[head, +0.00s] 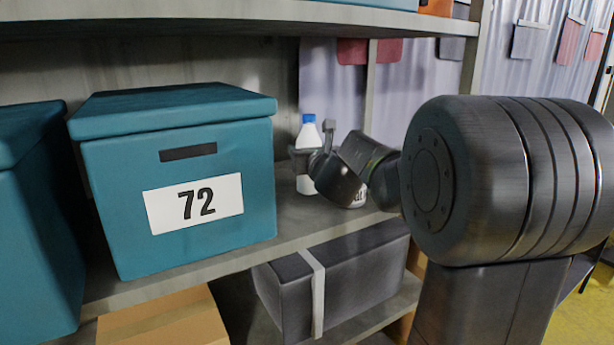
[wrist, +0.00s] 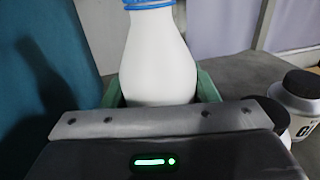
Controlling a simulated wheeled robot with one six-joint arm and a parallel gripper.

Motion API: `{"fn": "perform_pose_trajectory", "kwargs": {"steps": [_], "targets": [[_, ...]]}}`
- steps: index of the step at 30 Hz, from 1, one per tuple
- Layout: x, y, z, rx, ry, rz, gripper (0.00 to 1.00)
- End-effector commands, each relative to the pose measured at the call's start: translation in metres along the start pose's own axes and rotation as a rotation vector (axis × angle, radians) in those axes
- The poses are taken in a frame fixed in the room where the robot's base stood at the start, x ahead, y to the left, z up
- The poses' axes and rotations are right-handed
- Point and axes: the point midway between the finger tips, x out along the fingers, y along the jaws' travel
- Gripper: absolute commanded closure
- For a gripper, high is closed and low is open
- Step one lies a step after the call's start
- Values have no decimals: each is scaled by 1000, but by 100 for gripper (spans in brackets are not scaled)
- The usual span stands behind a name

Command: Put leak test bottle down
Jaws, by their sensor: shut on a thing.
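The leak test bottle (head: 308,136) is white with a blue cap and stands upright at the shelf, right of the teal box marked 72. In the wrist view the white bottle (wrist: 158,62) fills the middle, with a blue ring at its neck; its cap top is cut off. My gripper (head: 306,160) is shut around the bottle's body, and its greenish fingers show on both sides of the bottle in the wrist view (wrist: 160,92).
The teal box (head: 240,160) stands close left of the bottle on the grey shelf (head: 290,225). White jars with dark lids (wrist: 298,95) stand to the right. A shelf board (head: 250,18) runs above. A dark strapped case (head: 355,270) lies on the shelf below.

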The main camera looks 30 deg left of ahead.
Motion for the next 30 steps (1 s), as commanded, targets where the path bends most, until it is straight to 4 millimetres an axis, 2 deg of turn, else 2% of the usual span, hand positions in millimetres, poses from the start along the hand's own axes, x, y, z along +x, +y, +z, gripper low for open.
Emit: {"fn": "perform_pose_trajectory", "kwargs": {"steps": [1, 7, 15, 28, 29, 30], "targets": [[0, 0, -8, 1, -3, 0, 84], [0, 0, -22, 0, -3, 0, 84], [0, 0, -54, 1, -3, 0, 84], [0, 0, -58, 0, -5, 0, 84], [0, 0, -58, 0, -3, 0, 41], [0, 0, -58, 0, -2, 0, 33]]}}
